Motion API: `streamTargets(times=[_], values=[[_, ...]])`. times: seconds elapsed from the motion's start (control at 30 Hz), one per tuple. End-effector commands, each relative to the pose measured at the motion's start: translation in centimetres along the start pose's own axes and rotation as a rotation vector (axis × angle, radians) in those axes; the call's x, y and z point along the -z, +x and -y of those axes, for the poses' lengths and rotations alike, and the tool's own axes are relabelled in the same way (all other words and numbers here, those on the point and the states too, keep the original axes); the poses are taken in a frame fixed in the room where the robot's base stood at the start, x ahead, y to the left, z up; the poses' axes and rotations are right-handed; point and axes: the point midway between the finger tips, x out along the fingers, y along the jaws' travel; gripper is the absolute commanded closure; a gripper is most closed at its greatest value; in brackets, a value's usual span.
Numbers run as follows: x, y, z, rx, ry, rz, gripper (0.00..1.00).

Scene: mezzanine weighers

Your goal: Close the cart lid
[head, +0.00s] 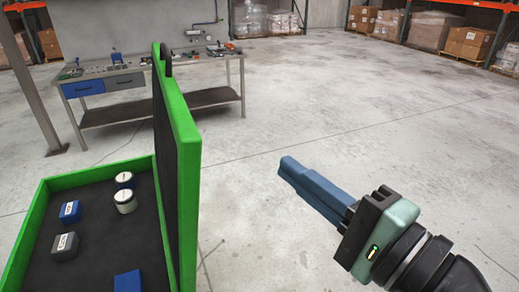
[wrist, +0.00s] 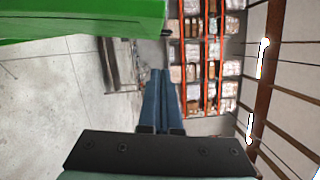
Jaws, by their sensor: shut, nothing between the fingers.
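The green cart lid (head: 187,140) stands upright, open, along the right side of the green cart (head: 35,225) in the head view. It has a dark inner face and a dark handle at its top far edge. The lid's green edge (wrist: 85,22) fills the upper left of the wrist view. My gripper (head: 287,165), with blue fingers, is to the right of the lid, apart from it, on its outer side. The fingers are together and empty; they also show in the wrist view (wrist: 160,78).
Inside the cart are two white-topped cylinders (head: 125,201), blue blocks (head: 70,212) and a grey block (head: 65,246). A workbench (head: 150,80) with tools stands behind. Shelves with boxes (head: 470,42) line the back right. The floor between is clear.

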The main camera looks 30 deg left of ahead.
Motion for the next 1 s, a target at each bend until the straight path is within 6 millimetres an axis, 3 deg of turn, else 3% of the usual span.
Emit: streamTargets(times=[0.47, 0.7, 1.0], values=[[-0.2, 9.5, 0.4, -0.002, -0.001, 0.003, 1.0], [-3.2, 10.2, 0.2, 0.0, -0.004, -0.001, 1.0], [-3.9, 10.4, 0.0, 0.001, -0.005, -0.002, 1.0]])
